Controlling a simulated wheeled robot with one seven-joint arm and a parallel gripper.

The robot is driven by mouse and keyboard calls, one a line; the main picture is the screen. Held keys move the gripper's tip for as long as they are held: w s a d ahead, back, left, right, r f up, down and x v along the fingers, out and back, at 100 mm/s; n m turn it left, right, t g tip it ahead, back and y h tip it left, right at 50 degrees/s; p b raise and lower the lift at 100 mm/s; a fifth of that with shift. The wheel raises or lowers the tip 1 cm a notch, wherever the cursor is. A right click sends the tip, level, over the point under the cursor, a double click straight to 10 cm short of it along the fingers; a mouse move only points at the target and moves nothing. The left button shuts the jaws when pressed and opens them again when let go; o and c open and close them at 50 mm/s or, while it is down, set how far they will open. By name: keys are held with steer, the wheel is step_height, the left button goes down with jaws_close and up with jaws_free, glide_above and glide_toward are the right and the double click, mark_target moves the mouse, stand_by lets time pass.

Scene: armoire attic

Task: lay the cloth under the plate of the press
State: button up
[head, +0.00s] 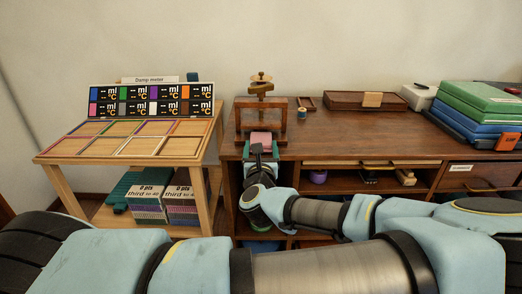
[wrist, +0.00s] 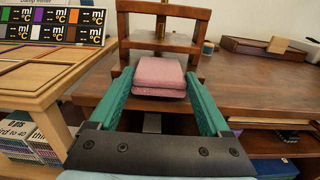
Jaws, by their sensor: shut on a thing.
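A pink folded cloth (wrist: 160,77) sits between the two green fingers of my gripper (wrist: 160,88), which is shut on it. The cloth (head: 261,138) also shows in the head view, at the near side of the wooden press (head: 240,115). The press has two upright posts, a top beam (wrist: 165,8) and a screw with a handle (head: 261,78) above. A wooden cross-piece (wrist: 140,42), apparently the plate, shows behind and above the cloth. My gripper (head: 261,146) faces the press opening from the front. The space under the plate is partly hidden by the cloth.
The press stands at the left end of a brown desk (head: 350,142). A spool (head: 302,113) and a shallow wooden box (head: 350,101) lie to its right. A slanted-board table (head: 115,150) stands at the left. The desk's middle is clear.

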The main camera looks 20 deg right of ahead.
mark_target(261, 138)
steer(key=shift+x, duration=2.45)
steer(key=shift+f, duration=0.15)
steer(key=o, duration=1.2)
steer(key=shift+c, duration=0.2)
steer(key=b+v, duration=0.1)
steer(key=v, duration=1)
